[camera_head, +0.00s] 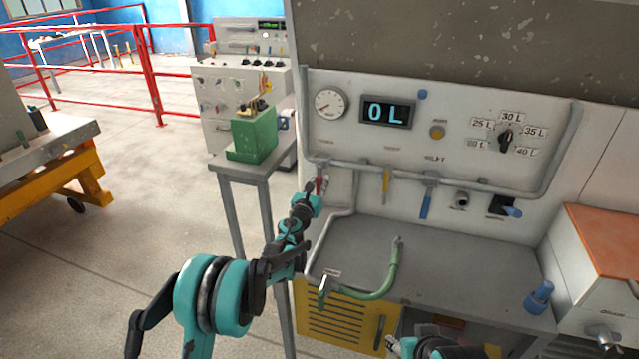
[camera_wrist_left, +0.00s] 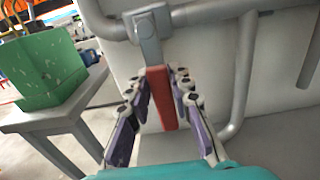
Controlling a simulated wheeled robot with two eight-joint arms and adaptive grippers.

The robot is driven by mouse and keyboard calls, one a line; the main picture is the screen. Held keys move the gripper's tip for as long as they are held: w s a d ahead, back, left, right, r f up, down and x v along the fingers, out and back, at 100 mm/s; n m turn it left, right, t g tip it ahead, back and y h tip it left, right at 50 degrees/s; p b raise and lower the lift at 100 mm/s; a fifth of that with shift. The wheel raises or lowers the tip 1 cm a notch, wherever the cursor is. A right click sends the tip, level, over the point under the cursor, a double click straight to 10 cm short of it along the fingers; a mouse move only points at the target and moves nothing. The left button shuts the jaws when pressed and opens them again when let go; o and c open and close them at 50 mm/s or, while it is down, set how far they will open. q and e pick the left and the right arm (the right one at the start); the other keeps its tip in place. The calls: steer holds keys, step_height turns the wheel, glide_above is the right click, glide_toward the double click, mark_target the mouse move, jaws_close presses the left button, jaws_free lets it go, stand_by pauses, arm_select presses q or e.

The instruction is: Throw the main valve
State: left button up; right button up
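The red-handled valve lever (camera_head: 321,184) hangs down from the pipe at the left of the panel. In the left wrist view its red handle (camera_wrist_left: 162,98) points downward from a grey valve body (camera_wrist_left: 150,30). My left gripper (camera_head: 312,190) is at this lever, its fingers (camera_wrist_left: 162,88) on either side of the handle. The fingers look open, with narrow gaps to the handle; contact is hard to judge. My right gripper (camera_head: 425,347) shows only partly at the bottom edge, so its state is unclear.
A yellow lever (camera_head: 386,186) and a blue lever (camera_head: 427,202) hang farther right. The display (camera_head: 387,112) reads 0 L. A selector knob (camera_head: 506,139) sits at right. A green hose (camera_head: 385,278) lies on the bench. A green box (camera_head: 252,135) stands on a stand at left.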

arm_select(q)
jaws_close()
steer(key=shift+s+d+r+n+p, duration=0.15)
steer(key=shift+d+n, duration=0.35)
steer(key=shift+n, duration=0.65)
steer(key=shift+s+d+r+n+p, duration=0.15)
steer(key=shift+d+n, duration=0.4)
steer(key=shift+n, duration=0.55)
steer(key=shift+s+d+r+n, duration=0.2)
steer(key=shift+d+n, duration=0.3)
steer(key=shift+n, duration=0.65)
steer(key=o, duration=0.7)
jaws_free()
steer(key=shift+o, duration=0.2)
